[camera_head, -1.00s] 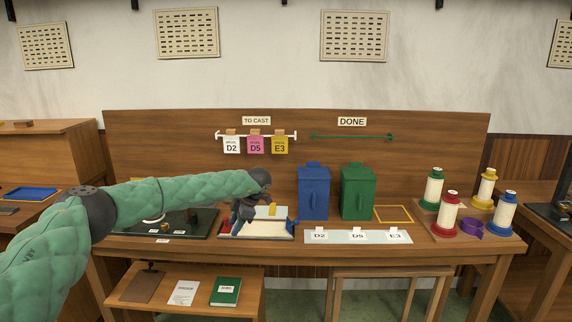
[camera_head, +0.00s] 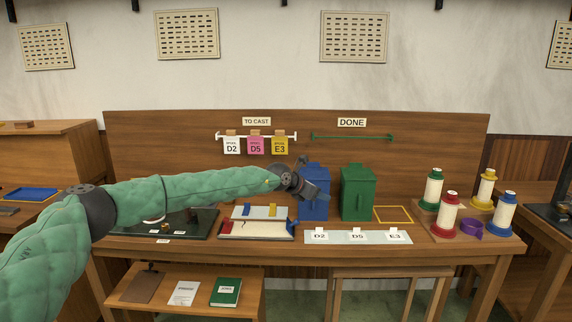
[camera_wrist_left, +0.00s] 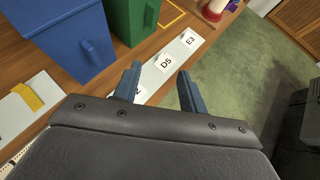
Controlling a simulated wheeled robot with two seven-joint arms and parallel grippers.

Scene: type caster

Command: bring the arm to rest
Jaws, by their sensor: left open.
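My left arm comes in from the left in the head view, in a green quilted sleeve. Its gripper (camera_head: 318,182) is in front of the blue bin (camera_head: 314,208), above the bench top. In the left wrist view the two fingers of this gripper (camera_wrist_left: 157,90) stand apart with nothing between them. Below them lies a pale strip (camera_wrist_left: 184,49) with cards, of which D5 and E3 are readable; a third card is partly hidden by a finger. My right gripper is not in view.
The green bin (camera_head: 357,194) stands right of the blue one. A white tray (camera_head: 258,229) with blue, yellow and red parts lies left of the bins. Several spools (camera_head: 449,213) stand at the bench's right end. D2, D5 and E3 tags (camera_head: 256,145) hang on the TO CAST rail.

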